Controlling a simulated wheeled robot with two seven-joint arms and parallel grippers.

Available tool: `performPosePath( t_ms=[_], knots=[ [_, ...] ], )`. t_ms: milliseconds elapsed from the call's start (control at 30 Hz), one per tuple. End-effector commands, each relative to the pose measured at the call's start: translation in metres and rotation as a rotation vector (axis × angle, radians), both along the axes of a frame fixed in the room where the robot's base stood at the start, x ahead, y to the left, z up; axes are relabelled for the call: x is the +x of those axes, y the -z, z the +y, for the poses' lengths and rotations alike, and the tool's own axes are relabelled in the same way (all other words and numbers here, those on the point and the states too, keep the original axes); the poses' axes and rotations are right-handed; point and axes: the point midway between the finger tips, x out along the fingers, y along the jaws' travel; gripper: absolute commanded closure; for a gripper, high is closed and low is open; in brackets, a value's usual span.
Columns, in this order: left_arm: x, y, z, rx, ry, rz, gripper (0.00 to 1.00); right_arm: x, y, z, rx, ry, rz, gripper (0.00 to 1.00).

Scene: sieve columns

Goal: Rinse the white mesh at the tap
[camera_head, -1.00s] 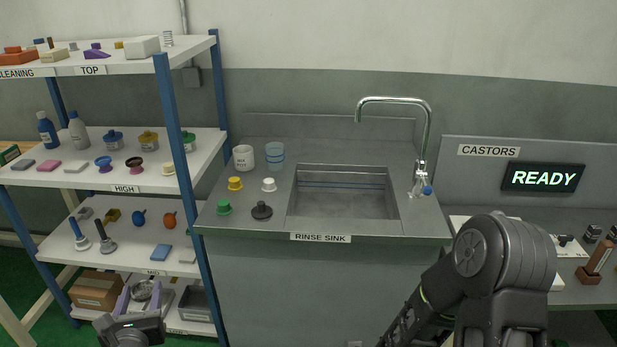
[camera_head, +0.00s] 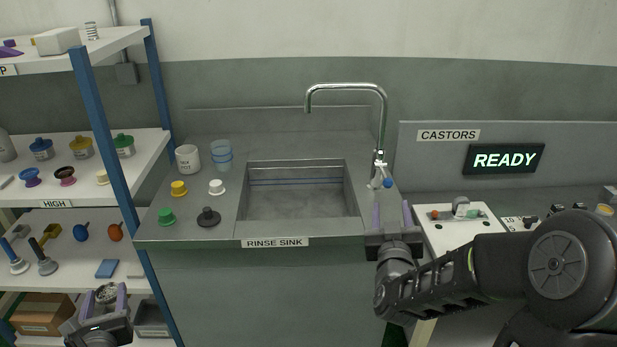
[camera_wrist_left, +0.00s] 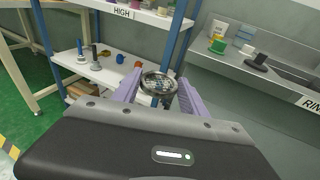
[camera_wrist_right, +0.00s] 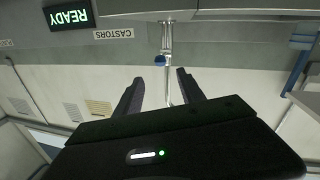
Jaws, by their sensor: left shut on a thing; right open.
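My left gripper (camera_wrist_left: 160,95) is shut on a round, metal-rimmed mesh (camera_wrist_left: 160,82). Whether the mesh is white is hard to tell. In the head view this gripper (camera_head: 106,302) and the mesh (camera_head: 106,293) are low at the left, in front of the lower shelves and away from the sink. The chrome tap (camera_head: 382,125) arches over the right side of the rinse sink (camera_head: 300,200), with a blue knob (camera_head: 387,182) at its base. My right gripper (camera_head: 392,216) is open and empty at the sink's front right corner, fingers pointing towards the tap. The knob (camera_wrist_right: 159,60) shows beyond its fingers in the right wrist view.
Yellow (camera_head: 179,188), white (camera_head: 216,187), green (camera_head: 166,216) and black (camera_head: 208,217) stoppers stand left of the basin, with a white cup (camera_head: 187,158) and blue cups (camera_head: 221,155). A blue shelf post (camera_head: 105,140) stands between the shelves and sink. A READY sign (camera_head: 506,158) is at right.

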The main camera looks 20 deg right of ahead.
Motion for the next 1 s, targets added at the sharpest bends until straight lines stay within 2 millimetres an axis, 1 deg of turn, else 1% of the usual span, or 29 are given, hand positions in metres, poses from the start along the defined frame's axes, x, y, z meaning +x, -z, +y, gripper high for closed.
performPosePath(
  t_ms=[167, 333, 467, 800, 900, 1000],
  knots=[
    [0.000, -0.001, 0.000, 0.000, 0.000, 0.000, 0.88, 0.002, 0.001, -0.001, 0.001, -0.001, 0.001, 0.54],
    [0.000, -0.002, 0.000, 0.000, 0.000, 0.000, 0.88, 0.013, 0.000, -0.007, 0.001, -0.001, 0.002, 0.54],
    [0.000, -0.003, 0.000, 0.000, 0.000, 0.000, 0.88, 0.031, 0.001, -0.017, 0.000, -0.001, 0.004, 0.54],
    [0.000, -0.009, 0.000, 0.000, 0.000, 0.000, 0.88, 0.086, 0.000, -0.050, 0.000, -0.002, 0.003, 0.54],
    [0.000, -0.010, 0.000, 0.000, 0.000, 0.000, 0.88, 0.096, 0.001, -0.056, 0.000, -0.002, 0.003, 0.54],
    [0.000, -0.011, 0.000, 0.000, 0.000, 0.000, 0.88, 0.102, 0.001, -0.060, 0.002, -0.001, 0.003, 0.54]
  ],
)
